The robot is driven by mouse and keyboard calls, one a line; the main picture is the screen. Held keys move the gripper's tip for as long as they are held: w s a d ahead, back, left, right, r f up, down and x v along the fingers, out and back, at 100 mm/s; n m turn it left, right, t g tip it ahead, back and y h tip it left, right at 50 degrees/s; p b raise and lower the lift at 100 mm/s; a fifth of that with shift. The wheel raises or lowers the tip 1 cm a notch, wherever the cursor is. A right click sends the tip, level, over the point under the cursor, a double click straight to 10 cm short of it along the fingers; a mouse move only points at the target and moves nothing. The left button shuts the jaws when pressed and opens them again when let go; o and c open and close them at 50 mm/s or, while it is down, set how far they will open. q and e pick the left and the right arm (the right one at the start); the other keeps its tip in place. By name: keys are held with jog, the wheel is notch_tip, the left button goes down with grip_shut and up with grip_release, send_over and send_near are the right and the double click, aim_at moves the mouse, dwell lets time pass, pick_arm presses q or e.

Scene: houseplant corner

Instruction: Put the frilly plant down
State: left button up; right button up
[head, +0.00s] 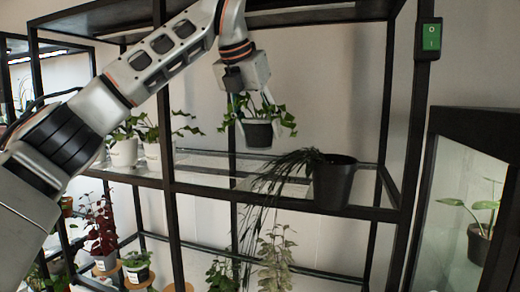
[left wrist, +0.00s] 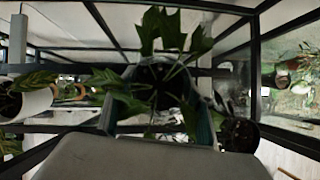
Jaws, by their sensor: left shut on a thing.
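The frilly plant (head: 258,133) has lobed green leaves and sits upright in a small dark pot. My left gripper (head: 257,115) comes down from above and is shut on its pot, with the leaves spilling out around the fingers. The pot hangs over the glass shelf (head: 205,172) of the black rack, towards the back; the exact gap beneath it is hard to judge. In the left wrist view the plant (left wrist: 165,75) fills the middle, between the fingers. My right gripper is in neither view.
A black pot with a trailing plant (head: 334,185) stands to the right on the shelf. White potted plants (head: 123,152) stand to the left. The glass between them looks clear. A rack beam runs overhead. More plants stand below; a glass-fronted cabinet (head: 460,215) is at right.

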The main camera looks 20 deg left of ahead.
aim_at(259, 141)
pick_arm(q)
notch_tip(259, 141, down, 2)
jog(key=shift+w+f, duration=0.1)
jog(key=shift+f+b, duration=0.35)
jog(key=shift+f, duration=0.45)
notch_tip(259, 141, down, 3)
jog(key=shift+r, duration=0.2)
jog(key=shift+w+f, duration=0.2)
jog(key=shift+f, duration=0.15)
jog(key=shift+s, duration=0.1)
jog(key=shift+f, duration=0.1)
jog(key=o, duration=1.2)
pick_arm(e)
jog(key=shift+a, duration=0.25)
